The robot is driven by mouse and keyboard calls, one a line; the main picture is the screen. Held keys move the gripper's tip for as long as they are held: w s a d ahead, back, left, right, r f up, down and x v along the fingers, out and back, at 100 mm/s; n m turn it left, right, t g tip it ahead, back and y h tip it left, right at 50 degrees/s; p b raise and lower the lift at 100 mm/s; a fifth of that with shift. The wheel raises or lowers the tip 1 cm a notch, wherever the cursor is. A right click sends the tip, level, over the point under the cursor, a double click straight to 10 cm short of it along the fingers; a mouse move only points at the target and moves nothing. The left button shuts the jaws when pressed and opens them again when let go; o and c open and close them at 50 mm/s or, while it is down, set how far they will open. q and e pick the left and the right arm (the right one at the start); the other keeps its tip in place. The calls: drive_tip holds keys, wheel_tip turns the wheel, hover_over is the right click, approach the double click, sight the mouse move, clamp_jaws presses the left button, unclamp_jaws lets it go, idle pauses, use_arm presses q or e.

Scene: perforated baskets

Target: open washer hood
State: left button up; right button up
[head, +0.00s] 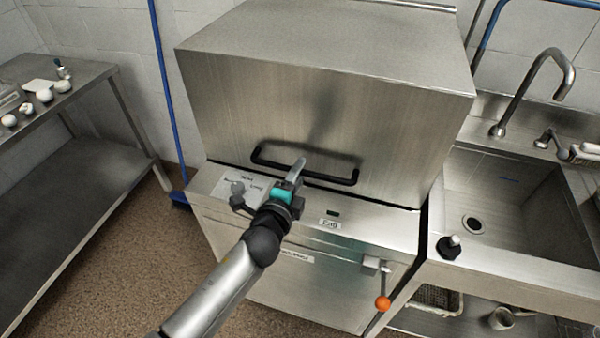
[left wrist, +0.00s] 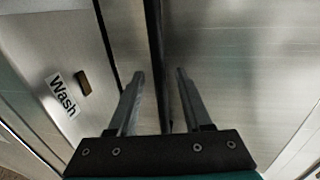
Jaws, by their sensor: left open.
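The washer hood (head: 330,120) is a closed, brushed-steel box cover on the washer body. Its black bar handle (head: 310,178) runs along the lower front edge. My left gripper (head: 298,168) reaches the middle of this handle from the front. In the left wrist view, my left gripper's two fingers (left wrist: 160,76) are open, and the dark handle bar (left wrist: 157,50) runs between them. I see a gap on both sides, and the fingers are not closed on it. In the head view, the gripper hides part of the handle. My right gripper is not in view.
The washer's front ledge (head: 375,231) carries a "Wash" label (left wrist: 62,95). A lever with an orange knob (head: 382,303) hangs at the front right. A sink (head: 515,205) with a faucet adjoins on the right. A steel table (head: 75,145) stands left, with bare floor between.

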use_arm(q)
drive_tip(key=shift+x, duration=0.8)
clamp_jaws()
idle(1.0)
